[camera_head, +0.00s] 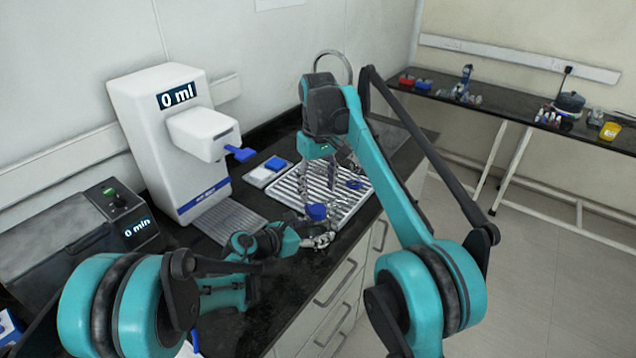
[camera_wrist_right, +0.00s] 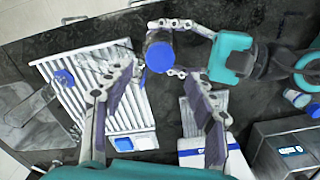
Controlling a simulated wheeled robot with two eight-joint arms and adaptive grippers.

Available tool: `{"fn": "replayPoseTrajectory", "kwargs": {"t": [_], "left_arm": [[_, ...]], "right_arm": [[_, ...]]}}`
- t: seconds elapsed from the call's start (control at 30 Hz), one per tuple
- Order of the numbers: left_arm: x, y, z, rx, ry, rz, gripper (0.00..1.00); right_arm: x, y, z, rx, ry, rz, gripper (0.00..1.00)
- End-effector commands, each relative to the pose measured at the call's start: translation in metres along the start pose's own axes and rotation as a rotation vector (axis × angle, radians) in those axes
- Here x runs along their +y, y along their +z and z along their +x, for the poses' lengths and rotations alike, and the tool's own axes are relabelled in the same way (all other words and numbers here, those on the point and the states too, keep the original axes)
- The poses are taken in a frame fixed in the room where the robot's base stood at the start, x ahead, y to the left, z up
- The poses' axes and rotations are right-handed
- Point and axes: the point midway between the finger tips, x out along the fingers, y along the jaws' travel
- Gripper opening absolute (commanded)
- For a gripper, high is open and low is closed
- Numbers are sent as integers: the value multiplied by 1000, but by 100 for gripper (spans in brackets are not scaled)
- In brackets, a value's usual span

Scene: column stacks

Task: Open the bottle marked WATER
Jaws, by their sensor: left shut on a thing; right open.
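A bottle with a blue cap (camera_head: 316,212) is held at the counter's front edge, beside the white rack. The cap also shows in the right wrist view (camera_wrist_right: 159,57), nearly end-on, and hides most of the bottle; no WATER marking is readable. My left gripper (camera_head: 317,238) is shut on this bottle below its cap; its fingers show in the wrist view (camera_wrist_right: 178,48). My right gripper (camera_head: 322,185) is open and empty, pointing down above the cap. In the wrist view its fingers (camera_wrist_right: 163,95) are spread wide, and the cap lies beyond the gap between them.
A white slatted rack (camera_head: 345,205) lies behind the bottle, with a small blue item (camera_head: 355,184) on it. A white dispenser (camera_head: 160,130) reading 0 ml and a grey machine (camera_head: 85,235) reading 0 min stand left. A blue-and-white box (camera_head: 264,173) sits between dispenser and rack.

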Motion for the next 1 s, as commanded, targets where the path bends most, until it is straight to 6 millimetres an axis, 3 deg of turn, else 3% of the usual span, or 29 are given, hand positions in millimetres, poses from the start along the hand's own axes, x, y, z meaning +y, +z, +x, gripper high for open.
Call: {"fn": "replayPoseTrajectory", "kwargs": {"t": [0.3,0.5,0.77,1.0], "left_arm": [[0,0,0,0,0,0,0],[0,0,0,0,0,0,0],[0,0,0,0,0,0,0],[0,0,0,0,0,0,0]], "right_arm": [[0,0,-7,0,0,740,57],[0,0,-9,0,0,1049,57],[0,0,-1,0,0,1170,57],[0,0,36,0,0,1169,57]]}}
